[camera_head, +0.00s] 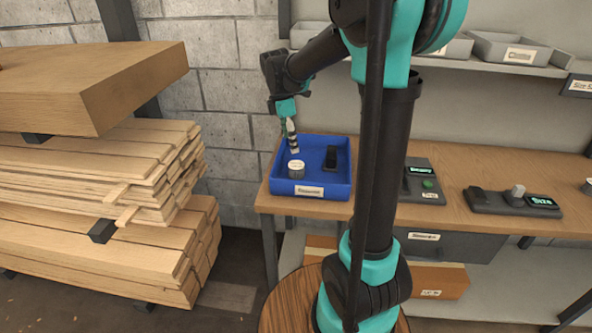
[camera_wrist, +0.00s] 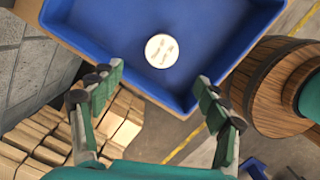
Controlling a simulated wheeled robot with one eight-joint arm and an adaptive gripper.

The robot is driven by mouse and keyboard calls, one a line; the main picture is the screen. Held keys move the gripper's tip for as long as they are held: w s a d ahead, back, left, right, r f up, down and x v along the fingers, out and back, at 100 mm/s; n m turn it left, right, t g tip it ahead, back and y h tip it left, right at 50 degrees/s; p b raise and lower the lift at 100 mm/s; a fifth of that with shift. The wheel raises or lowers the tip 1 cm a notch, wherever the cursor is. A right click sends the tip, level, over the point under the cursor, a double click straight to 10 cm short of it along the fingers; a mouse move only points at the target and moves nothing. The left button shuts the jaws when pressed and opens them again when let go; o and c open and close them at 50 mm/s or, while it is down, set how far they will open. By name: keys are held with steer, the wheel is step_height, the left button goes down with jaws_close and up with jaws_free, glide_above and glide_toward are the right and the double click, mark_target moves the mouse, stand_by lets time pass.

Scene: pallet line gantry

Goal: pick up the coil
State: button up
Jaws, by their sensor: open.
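The round grey piece with a pale, lettered top, which I take to be the coil (camera_head: 296,169), stands in the left part of the blue tray (camera_head: 289,188). In the wrist view the coil (camera_wrist: 161,51) shows from above on the blue floor of the tray (camera_wrist: 100,38); its lettering is too small to read surely. My gripper (camera_head: 292,146) points down over the tray, just behind and above the coil in the head view. In the wrist view my gripper (camera_wrist: 160,76) is open and empty, its fingers apart on either side below the coil.
A black object (camera_head: 331,158) stands in the tray's right part. The tray sits at the left end of a wooden bench (camera_head: 450,185), with dark devices (camera_head: 420,182) to its right. Stacked boards (camera_head: 90,170) are at left. Grey bins (camera_head: 510,50) stand on a shelf above.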

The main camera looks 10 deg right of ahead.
mark_target(296, 165)
steer(key=f, duration=0.3)
steer(key=d+f, duration=0.1)
steer(key=f, duration=0.3)
steer(key=d+f, duration=0.1)
steer(key=f, duration=0.3)
steer(key=c, duration=1.5)
steer(key=shift+r, duration=0.1)
steer(key=shift+c, duration=0.3)
